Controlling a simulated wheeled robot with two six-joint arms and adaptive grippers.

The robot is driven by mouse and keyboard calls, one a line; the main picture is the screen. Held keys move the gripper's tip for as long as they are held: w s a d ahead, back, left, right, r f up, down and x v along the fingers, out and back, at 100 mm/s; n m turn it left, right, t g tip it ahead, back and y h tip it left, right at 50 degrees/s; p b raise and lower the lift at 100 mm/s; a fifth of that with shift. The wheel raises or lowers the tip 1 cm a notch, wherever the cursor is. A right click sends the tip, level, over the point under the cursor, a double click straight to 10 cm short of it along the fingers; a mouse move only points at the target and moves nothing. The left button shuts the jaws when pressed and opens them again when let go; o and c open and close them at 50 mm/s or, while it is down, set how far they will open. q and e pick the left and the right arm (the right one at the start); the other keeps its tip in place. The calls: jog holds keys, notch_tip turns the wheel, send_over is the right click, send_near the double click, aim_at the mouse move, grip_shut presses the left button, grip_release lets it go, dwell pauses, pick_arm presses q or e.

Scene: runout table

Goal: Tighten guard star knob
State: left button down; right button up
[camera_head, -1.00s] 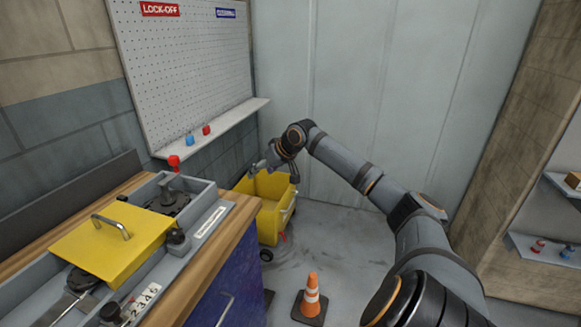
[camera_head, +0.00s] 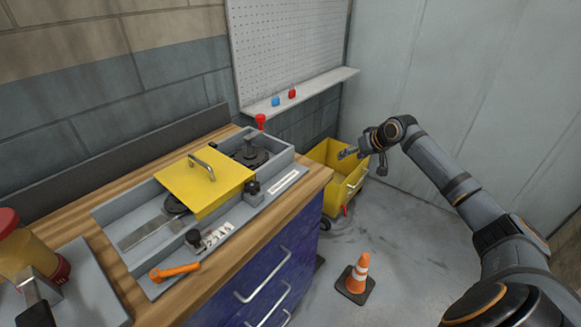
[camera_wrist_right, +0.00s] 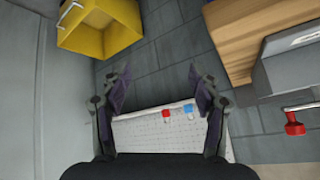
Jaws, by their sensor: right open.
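The yellow guard plate (camera_head: 203,190) with its bar handle lies over the grey machine tray on the wooden bench. A dark knob (camera_head: 252,187) stands at the guard's right front corner, and another dark knob (camera_head: 193,238) stands further forward near the label strip. I cannot tell which one is the star knob. My right gripper (camera_head: 364,163) is open and empty in the air, right of the bench near the yellow bin, well apart from both knobs. Its open fingers also show in the right wrist view (camera_wrist_right: 160,82).
A red-topped post (camera_head: 260,121) stands at the tray's far end. An orange lever (camera_head: 175,271) lies at its front. The yellow bin (camera_head: 325,155) and orange cone (camera_head: 359,273) stand right of the bench. A shelf (camera_head: 310,92) holds blue and red padlocks.

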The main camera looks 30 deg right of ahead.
jog(key=a+r+n+p, duration=0.1)
jog(key=a+p, duration=0.2)
jog(key=a, duration=0.2)
jog(key=a+r+n+g+y+p, duration=0.1)
jog(key=a+n+p, duration=0.1)
jog(key=a+p, duration=0.2)
jog(key=a+r+n+g+p, duration=0.1)
jog(key=a+p, duration=0.3)
jog(key=a, duration=0.3)
jog(key=shift+s+a+r+y, duration=0.25)
jog(key=shift+s+r+y, duration=0.05)
jog(key=shift+s+r, duration=0.1)
jog(key=s+a+r+n+g+p, duration=0.1)
jog(key=a+r+n+p, duration=0.15)
jog(key=a, duration=0.25)
jog(key=s+a+r+n+p, duration=0.1)
jog(key=a+r+p, duration=0.3)
jog(key=a, duration=0.2)
jog(key=g+p, duration=0.1)
jog(key=p, duration=0.2)
send_near(253, 185)
jog(key=shift+n, duration=0.35)
jog(key=p+x, duration=0.2)
jog(key=x, duration=0.6)
